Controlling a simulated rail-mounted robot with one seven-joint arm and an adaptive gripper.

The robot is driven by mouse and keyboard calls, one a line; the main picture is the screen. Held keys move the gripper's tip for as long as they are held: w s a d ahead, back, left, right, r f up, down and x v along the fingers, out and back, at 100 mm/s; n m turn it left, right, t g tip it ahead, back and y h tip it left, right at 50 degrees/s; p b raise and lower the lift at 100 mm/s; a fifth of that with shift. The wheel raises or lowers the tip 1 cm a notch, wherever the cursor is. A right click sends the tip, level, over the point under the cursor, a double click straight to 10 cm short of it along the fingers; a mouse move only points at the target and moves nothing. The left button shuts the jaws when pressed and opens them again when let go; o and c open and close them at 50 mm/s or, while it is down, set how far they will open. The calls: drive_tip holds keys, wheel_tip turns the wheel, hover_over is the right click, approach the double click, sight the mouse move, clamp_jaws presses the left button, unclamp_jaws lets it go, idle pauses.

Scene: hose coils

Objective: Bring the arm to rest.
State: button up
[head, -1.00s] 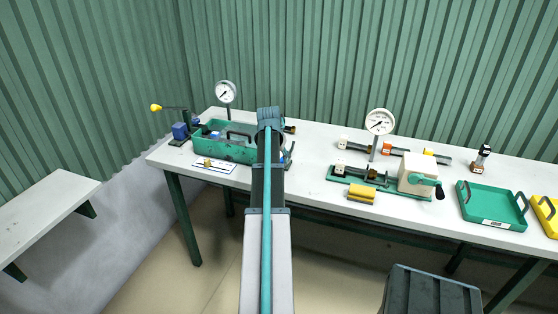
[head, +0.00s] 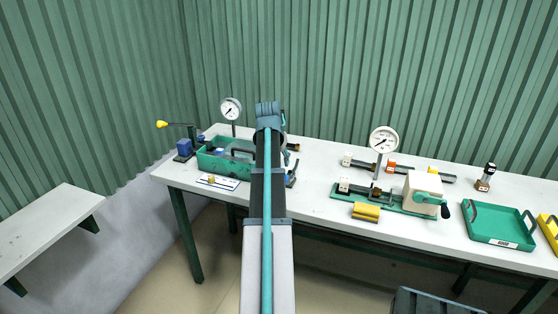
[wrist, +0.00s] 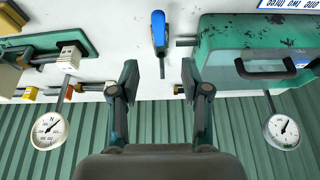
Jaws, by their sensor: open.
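My gripper (wrist: 160,80) shows in the wrist view with its two dark-and-green fingers spread wide apart. Nothing is between the fingertips. They hang over the white bench (wrist: 125,70), between a green toolbox (wrist: 235,45) on the right and a green fixture (wrist: 85,25) on the left. A blue-handled tool (wrist: 158,30) lies just beyond the fingertips, apart from them in the picture. In the head view my arm reaches forward over the bench, and it mostly hides the gripper.
In the head view, the fixture with a crank (head: 445,208), a yellow block (head: 366,211) and a green tray (head: 500,238) stand right of my arm. Two dial gauges (head: 231,109) (head: 384,140) stand upright. Bare bench lies between my arm and the fixture.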

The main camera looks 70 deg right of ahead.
idle(0.4)
